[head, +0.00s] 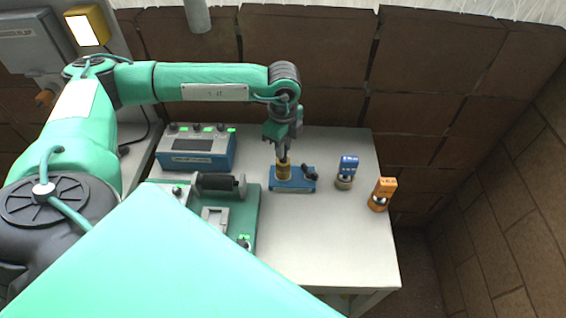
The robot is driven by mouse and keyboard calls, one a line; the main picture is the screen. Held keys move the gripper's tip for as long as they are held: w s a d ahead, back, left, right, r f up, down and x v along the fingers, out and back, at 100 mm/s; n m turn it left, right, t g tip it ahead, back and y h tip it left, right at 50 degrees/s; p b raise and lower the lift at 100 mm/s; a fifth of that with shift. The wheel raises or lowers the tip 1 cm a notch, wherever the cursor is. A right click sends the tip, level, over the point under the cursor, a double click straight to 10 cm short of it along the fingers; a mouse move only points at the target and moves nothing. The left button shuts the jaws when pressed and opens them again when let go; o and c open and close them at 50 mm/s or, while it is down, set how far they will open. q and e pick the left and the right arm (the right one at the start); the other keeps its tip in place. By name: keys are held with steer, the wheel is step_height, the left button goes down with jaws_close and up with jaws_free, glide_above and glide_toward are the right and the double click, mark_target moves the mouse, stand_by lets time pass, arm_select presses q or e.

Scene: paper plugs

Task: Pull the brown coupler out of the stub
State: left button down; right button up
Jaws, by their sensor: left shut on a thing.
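The brown coupler (284,161) stands upright at the left end of a blue block (292,185), which looks like the stub's base. My left gripper (283,151) points down from above and is shut on the top of the coupler. The lower end of the coupler meets the blue block; I cannot tell how deep it sits in the stub. The gripper's fingers hide the coupler's upper part. My right gripper is not in view.
A blue device with knobs (197,152) and a green machine with a dark roller (249,211) stand to the left. A blue-topped piece (347,168) and an orange piece (382,190) stand to the right. The white table (320,235) is clear at the front.

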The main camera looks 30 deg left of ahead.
arm_select(q)
steer(key=c, duration=2)
jaws_free()
steer(key=shift+c, duration=0.2)
jaws_close()
steer(key=shift+r, duration=0.7)
steer(key=shift+r+p, duration=0.15)
steer(key=shift+p, duration=0.15)
steer(key=shift+r+p, duration=0.5)
steer(key=shift+r, duration=1.1)
